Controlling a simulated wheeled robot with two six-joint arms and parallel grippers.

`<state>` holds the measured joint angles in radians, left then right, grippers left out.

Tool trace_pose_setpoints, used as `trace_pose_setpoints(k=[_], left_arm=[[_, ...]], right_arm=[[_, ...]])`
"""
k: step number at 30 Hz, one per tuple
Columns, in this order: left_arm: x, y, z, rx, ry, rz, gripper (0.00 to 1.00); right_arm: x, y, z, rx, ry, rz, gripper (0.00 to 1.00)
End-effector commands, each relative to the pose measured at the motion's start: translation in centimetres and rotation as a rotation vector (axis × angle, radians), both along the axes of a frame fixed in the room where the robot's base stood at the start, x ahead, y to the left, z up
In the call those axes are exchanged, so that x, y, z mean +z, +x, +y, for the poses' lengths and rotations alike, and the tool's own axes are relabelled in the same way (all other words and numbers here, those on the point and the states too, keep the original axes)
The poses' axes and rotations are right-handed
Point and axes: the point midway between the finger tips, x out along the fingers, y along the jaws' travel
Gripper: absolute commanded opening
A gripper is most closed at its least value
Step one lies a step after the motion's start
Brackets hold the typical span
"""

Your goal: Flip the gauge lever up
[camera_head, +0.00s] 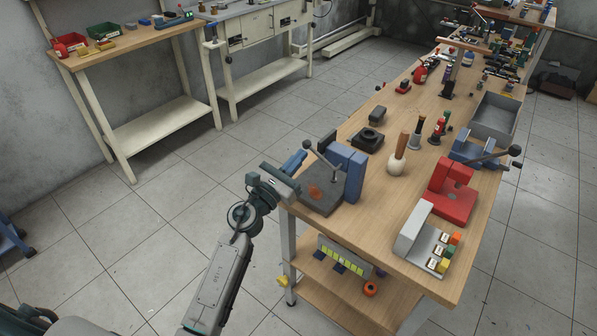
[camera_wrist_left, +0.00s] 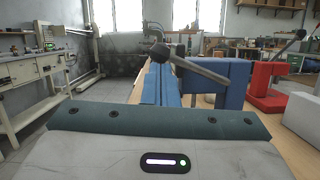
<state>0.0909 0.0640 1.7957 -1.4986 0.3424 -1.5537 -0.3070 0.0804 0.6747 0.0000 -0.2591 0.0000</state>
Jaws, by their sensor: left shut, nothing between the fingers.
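A blue block-shaped fixture (camera_head: 345,170) stands on a dark base plate (camera_head: 318,198) at the near left corner of the workbench. Its grey lever (camera_head: 324,160) slants up to the left and ends in a dark ball knob (camera_head: 307,145). I cannot tell for certain that this is the gauge lever. My left gripper (camera_head: 301,156) is at this corner, its blue fingers shut and empty close to the knob. In the left wrist view the knob (camera_wrist_left: 161,52) and lever (camera_wrist_left: 201,70) appear just above the fingers (camera_wrist_left: 160,84); contact is unclear. My right gripper is out of view.
A wooden-handled tool (camera_head: 398,157) and a grey tray (camera_head: 494,120) stand farther back.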

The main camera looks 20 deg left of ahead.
Motion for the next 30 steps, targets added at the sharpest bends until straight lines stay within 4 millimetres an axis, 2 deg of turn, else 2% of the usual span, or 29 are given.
trace_pose_setpoints(k=[6,15,30], left_arm=[[1.8,-0.1,-0.4,0.000,0.178,-0.068,0.00],[3.3,-0.3,-1.0,0.000,0.359,-0.131,0.00],[4.0,-0.5,-1.5,0.000,0.451,-0.165,0.00]], right_arm=[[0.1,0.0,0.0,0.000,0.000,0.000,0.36],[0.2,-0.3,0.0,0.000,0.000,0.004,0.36],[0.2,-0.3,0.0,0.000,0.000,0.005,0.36]])
